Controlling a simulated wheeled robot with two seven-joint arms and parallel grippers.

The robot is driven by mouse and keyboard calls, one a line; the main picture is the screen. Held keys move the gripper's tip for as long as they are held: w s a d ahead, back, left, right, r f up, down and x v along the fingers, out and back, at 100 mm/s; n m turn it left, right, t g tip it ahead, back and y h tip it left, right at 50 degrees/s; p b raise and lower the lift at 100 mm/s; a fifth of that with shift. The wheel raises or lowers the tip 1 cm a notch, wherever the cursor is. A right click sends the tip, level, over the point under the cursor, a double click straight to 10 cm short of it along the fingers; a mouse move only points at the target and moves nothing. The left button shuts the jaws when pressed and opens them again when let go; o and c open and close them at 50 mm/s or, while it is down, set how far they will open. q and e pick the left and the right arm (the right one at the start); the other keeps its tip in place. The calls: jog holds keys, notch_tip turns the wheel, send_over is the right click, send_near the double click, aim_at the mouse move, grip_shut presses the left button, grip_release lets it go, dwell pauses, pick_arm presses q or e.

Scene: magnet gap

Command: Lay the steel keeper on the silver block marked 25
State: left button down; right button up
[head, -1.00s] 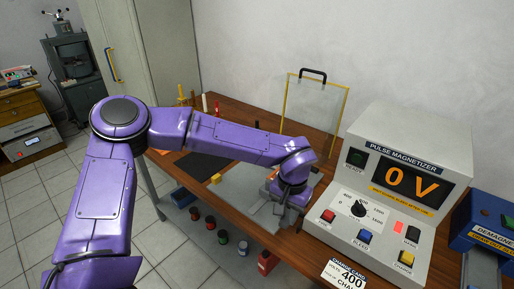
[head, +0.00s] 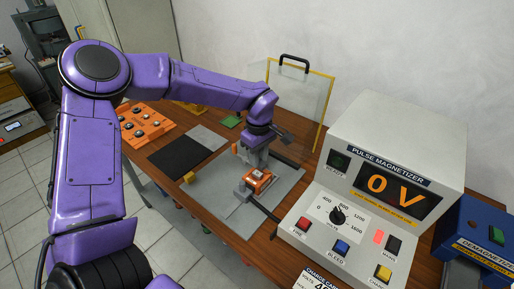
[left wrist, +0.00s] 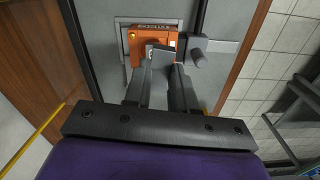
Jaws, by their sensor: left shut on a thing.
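My left gripper (head: 247,158) is low over the grey plate, just behind an orange fixture (head: 257,180). In the left wrist view the gripper (left wrist: 162,72) is shut on a small grey metal piece (left wrist: 162,57), which looks like the steel keeper. The piece overlaps the front of the orange fixture (left wrist: 148,38) in that view; I cannot tell whether they touch. I cannot make out a silver block marked 25. My right gripper is not in view.
The pulse magnetizer (head: 398,165) reads 0 V and stands right of the grey plate (head: 215,190). A clear yellow-edged shield (head: 300,92) stands behind. An orange tray (head: 128,112) with several round items and a black mat (head: 178,160) lie to the left.

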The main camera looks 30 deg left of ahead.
aim_at(258, 173)
pick_arm(q)
jog(key=shift+w+a+n, duration=0.45)
jog(key=shift+a+n, duration=0.1)
jog(key=shift+n, duration=0.15)
jog(key=shift+w+a+f, duration=0.1)
jog(key=shift+w+f, duration=0.05)
jog(key=shift+w, duration=0.3)
jog(key=shift+s+r, duration=0.2)
jog(key=shift+s, duration=0.05)
jog(key=shift+r+p, duration=0.15)
jog(key=shift+p, duration=0.35)
notch_tip(258, 173, down, 5)
jog(key=shift+f+b, duration=0.1)
jog(key=shift+b, duration=1.15)
jog(key=shift+f, duration=0.4)
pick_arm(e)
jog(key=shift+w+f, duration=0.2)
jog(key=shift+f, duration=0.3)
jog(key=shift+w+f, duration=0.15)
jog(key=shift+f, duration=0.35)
pick_arm(q)
jog(key=shift+f, duration=0.2)
